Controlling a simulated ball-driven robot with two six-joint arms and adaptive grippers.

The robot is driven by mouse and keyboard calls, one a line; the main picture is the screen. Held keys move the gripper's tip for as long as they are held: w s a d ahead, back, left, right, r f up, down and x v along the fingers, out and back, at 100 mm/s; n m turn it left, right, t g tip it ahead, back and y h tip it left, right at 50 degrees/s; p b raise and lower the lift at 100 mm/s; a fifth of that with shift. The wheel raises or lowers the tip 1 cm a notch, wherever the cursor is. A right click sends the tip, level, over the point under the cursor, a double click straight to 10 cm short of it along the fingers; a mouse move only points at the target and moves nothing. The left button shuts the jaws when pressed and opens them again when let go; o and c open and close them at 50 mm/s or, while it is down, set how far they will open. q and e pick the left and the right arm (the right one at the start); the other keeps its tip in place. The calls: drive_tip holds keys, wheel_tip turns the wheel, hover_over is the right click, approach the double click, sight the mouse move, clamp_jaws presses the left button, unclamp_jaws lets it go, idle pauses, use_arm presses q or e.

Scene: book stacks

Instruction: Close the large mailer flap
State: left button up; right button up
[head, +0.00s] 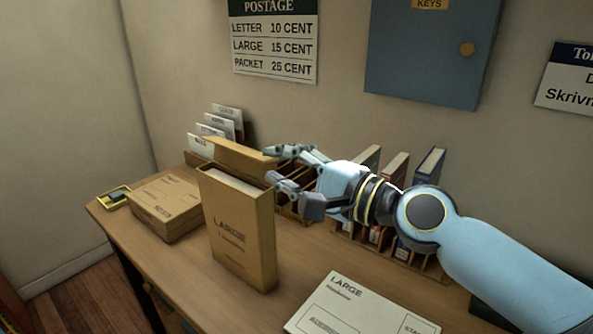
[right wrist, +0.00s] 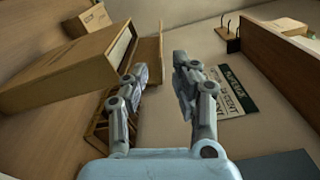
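The large mailer (head: 240,235) is a tan upright box marked LARGE, standing on the table with a pale filling showing in its open top. Its flap (head: 238,157) stands up along the back edge of the opening, not folded over it. My right gripper (head: 271,164) is open at the right end of the flap, fingers pointing left. In the right wrist view the mailer (right wrist: 65,72) lies left of the fingers, and the flap (right wrist: 150,60) shows behind the left fingertip and partly in the gap between the fingers (right wrist: 161,70). I cannot tell whether they touch. My left gripper is out of view.
A flat brown parcel (head: 165,208) and a small yellow-edged pad (head: 115,198) lie left of the mailer. A white LARGE envelope (head: 360,310) lies at the front right. Letters in a rack (head: 228,118) stand behind, and binders (head: 428,168) stand behind my right arm.

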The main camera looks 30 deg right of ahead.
drive_tip(key=shift+v, duration=1.6)
